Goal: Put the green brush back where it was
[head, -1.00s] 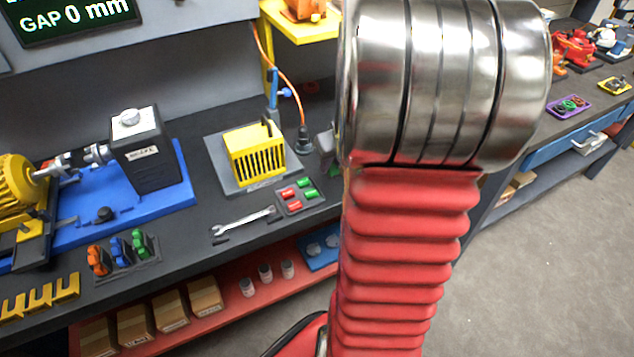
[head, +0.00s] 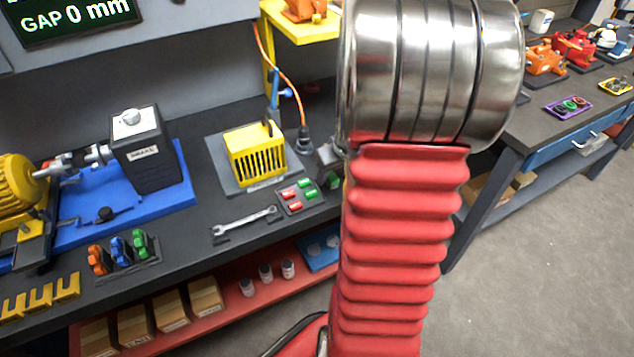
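A small dark tray (head: 297,208) on the bench holds small red pieces (head: 287,194) and small green pieces (head: 304,183), which look like the brushes. Another green piece (head: 332,180) shows just right of the tray, at the edge of my arm. I cannot tell whether it lies on the bench or is held. My arm, with metal rings and red bellows, fills the middle of the head view. My gripper is hidden behind it, so its fingers do not show.
A wrench (head: 245,222) lies left of the tray. A yellow slotted box (head: 254,152) stands behind it on a grey plate. Orange, blue and green pieces (head: 120,252) sit in a rack farther left. A black brake unit (head: 142,150) and yellow motor (head: 18,185) stand on a blue base.

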